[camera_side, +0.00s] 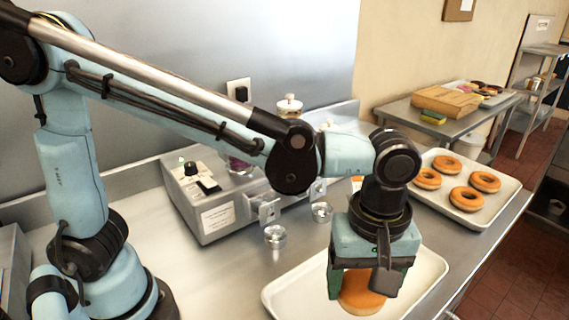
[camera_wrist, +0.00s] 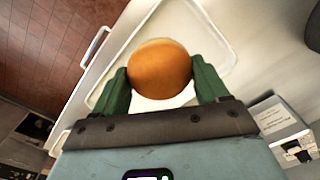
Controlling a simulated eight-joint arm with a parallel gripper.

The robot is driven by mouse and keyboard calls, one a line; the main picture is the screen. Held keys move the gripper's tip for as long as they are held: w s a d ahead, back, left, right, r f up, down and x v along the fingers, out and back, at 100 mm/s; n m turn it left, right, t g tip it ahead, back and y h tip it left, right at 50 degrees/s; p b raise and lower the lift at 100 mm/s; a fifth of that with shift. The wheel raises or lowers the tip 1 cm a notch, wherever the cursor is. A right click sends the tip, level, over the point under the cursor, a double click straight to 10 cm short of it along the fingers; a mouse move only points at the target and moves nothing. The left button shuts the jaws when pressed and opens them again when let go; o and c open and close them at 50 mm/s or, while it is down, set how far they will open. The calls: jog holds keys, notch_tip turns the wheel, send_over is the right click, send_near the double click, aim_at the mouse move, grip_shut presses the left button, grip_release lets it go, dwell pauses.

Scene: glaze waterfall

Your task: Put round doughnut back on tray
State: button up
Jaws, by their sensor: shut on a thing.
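The round doughnut (camera_side: 361,292) is golden-brown with no hole showing. My gripper (camera_side: 362,284) points down with its green fingers shut on either side of it. In the wrist view, the doughnut (camera_wrist: 160,70) sits between both fingertips of my gripper (camera_wrist: 160,82). An empty-looking pale tray (camera_side: 298,287) lies below on the steel counter; it also shows behind the doughnut in the wrist view (camera_wrist: 118,72). I cannot tell whether the doughnut touches this tray. A second pale tray (camera_side: 446,208) at the right holds several ring doughnuts (camera_side: 485,181).
A grey control box (camera_side: 213,207) with small clear cups (camera_side: 275,236) in front stands behind the near tray, left of my gripper. The counter's right edge drops to a tiled floor (camera_side: 520,262). A side table (camera_side: 400,112) with a wooden box stands farther back.

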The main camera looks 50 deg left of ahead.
jog(key=shift+d+f, duration=0.1)
jog(key=shift+d, duration=0.1)
jog(key=w+a+f, duration=0.2)
jog(key=w, duration=0.1)
jog(key=w+a+f, duration=0.2)
jog(key=w, duration=0.1)
jog(key=w+a+f, duration=0.2)
jog(key=w, duration=0.1)
jog(key=shift+a+f, duration=0.15)
jog(key=shift+f, duration=0.15)
jog(key=shift+w+f, duration=0.15)
jog(key=shift+f, duration=1.95)
jog(key=shift+f, duration=0.15)
jog(key=o, duration=1.1)
jog(key=shift+c, duration=0.2)
